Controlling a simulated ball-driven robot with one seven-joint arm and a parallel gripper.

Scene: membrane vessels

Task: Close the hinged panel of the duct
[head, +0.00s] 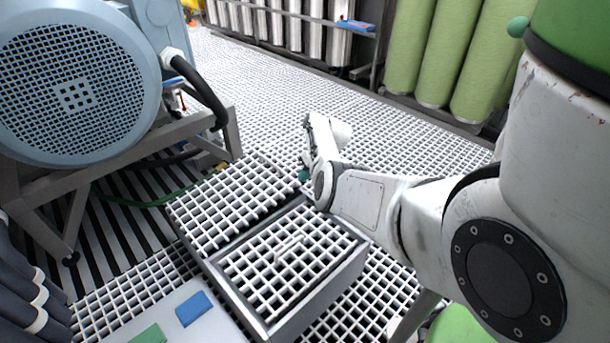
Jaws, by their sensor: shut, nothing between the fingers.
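The duct (317,316) is a low grey box standing on the grated floor in the lower middle of the head view. A white grid panel with a small bar handle (290,249) lies over its near part. A second white grid panel (230,203) is at the far left side of the duct, with a dark gap between the two. I cannot tell for sure which one is hinged or how far it stands open. My gripper (304,173) is small in view, beyond the duct near the second panel's right corner. It is shut and empty; whether it touches the panel is unclear.
A big blue motor with a round mesh cover (75,85) stands on a grey frame at left. A pale board with a blue block (194,309) and a green block (150,335) lies at the lower left. Green cylinders (450,60) line the back. Grated floor between is clear.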

